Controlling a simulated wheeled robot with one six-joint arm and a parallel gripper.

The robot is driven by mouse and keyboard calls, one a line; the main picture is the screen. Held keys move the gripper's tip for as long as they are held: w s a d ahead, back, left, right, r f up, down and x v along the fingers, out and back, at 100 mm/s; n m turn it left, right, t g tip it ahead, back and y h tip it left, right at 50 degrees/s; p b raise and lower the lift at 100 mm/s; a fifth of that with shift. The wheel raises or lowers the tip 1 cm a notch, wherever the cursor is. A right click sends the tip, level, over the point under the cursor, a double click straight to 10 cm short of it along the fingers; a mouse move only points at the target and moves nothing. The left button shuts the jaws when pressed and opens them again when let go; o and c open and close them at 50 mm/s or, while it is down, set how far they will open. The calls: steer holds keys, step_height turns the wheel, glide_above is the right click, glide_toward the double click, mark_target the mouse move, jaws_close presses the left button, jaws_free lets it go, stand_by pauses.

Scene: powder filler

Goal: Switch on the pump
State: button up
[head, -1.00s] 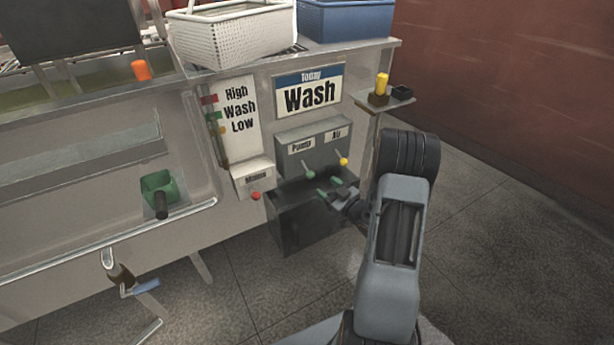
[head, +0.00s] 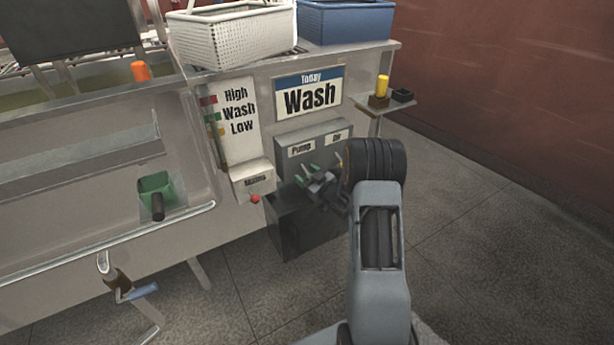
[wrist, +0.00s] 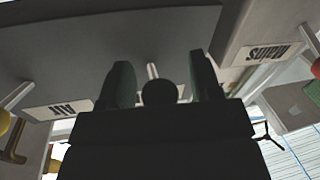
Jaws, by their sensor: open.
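The grey control box (head: 318,137) has a "Pump" label (head: 300,150) on its left and an "Air" label (head: 335,138) on its right. My gripper (head: 307,174) is open in front of the pump side, with its green fingertips at the pump lever. In the wrist view, the pump lever's round dark knob (wrist: 159,92) and pale shaft lie between the two spread fingers of my gripper (wrist: 160,80). I cannot tell whether the fingers touch it. In the head view the gripper largely hides this lever.
The yellow-tipped air lever (head: 340,161) is close to the gripper's right. The mains box (head: 252,183) with a red knob (head: 255,198) is to the left. A dark box (head: 300,230) stands below. A small shelf (head: 390,104) juts out at right.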

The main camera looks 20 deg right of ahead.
jaws_close()
stand_by(0.4)
steer(key=shift+r, duration=0.1)
